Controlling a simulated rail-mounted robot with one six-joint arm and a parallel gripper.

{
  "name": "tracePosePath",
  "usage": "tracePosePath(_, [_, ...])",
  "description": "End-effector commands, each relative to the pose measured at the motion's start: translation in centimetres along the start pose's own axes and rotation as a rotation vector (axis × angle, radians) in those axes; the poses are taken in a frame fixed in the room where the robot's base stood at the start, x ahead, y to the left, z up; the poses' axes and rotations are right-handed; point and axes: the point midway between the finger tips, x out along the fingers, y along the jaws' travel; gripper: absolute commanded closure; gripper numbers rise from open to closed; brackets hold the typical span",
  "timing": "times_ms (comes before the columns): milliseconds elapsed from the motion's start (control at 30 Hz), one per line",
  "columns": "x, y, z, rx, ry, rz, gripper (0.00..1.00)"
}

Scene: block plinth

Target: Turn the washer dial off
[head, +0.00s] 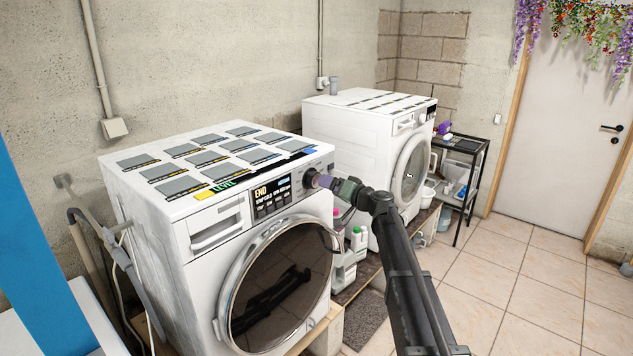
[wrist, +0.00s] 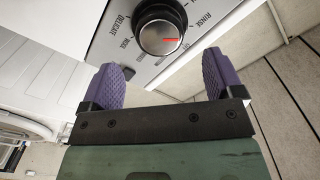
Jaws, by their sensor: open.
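The near washer (head: 160,222) is white, with a round dark-glass door and a control panel. Its display (head: 270,196) reads END. In the wrist view my gripper (wrist: 160,88) is open, with purple ridged fingers spread wider than the dial. The dial lies just beyond the fingertips, with nothing between the fingers.
A second white washer (head: 335,137) stands behind to the right. Bottles (head: 357,240) stand on the low board between the machines. A black shelf rack (head: 467,165) is farther back. The tiled floor (head: 530,290) at the right is clear.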

Motion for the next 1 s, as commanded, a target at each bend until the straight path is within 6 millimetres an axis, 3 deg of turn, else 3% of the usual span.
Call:
tracePosePath(100, [3.1, 0.1, -0.1, 0.0, -0.002, -0.002, 0.14])
tracePosePath(233, [5.4, 0.1, -0.1, 0.001, -0.001, 0.0, 0.14])
tracePosePath(367, [6.4, 0.0, 0.0, 0.001, -0.001, -0.001, 0.14])
tracePosePath(600, [6.4, 0.0, 0.1, 0.001, -0.001, 0.0, 0.15])
tracePosePath(900, [6.4, 0.0, 0.0, 0.001, -0.001, 0.0, 0.61])
tracePosePath(1000, [6.4, 0.0, 0.0, 0.002, -0.001, 0.0, 0.63])
